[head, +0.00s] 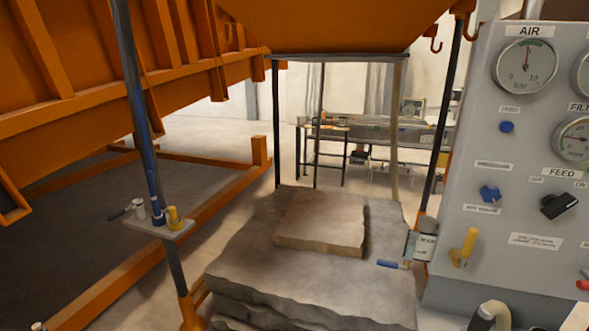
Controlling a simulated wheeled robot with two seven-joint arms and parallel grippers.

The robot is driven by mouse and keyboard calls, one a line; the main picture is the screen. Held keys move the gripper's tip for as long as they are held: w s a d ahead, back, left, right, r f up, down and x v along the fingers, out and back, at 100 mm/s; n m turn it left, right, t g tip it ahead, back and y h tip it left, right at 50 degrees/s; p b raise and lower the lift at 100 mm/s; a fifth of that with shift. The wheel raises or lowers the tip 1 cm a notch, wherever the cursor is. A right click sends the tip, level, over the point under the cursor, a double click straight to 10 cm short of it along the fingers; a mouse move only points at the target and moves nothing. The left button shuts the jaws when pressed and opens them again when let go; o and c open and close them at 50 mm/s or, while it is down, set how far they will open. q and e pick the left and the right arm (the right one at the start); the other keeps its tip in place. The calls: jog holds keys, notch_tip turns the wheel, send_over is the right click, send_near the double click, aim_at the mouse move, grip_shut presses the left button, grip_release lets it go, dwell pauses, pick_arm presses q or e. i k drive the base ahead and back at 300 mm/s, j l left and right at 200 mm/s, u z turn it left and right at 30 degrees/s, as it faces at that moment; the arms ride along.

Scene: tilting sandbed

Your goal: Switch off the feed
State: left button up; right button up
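The black feed switch (560,205) is a rotary knob on the grey control panel (470,130) at the right of the head view. The label FEED is above it, with a small OFF mark at its upper left and ON at its upper right. Its bar slants from lower left to upper right, the upper end toward the ON side. Neither my left nor my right gripper shows in the head view.
The panel also bears an AIR gauge (525,65), a blue button (507,127), a blue knob (489,193) and a yellow lever (465,247). Stacked stone slabs (300,270) stand left of the panel, under an orange hopper (330,25). A small shelf (158,228) sits farther left.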

aim_at(553, 205)
jog(key=z, duration=1.5)
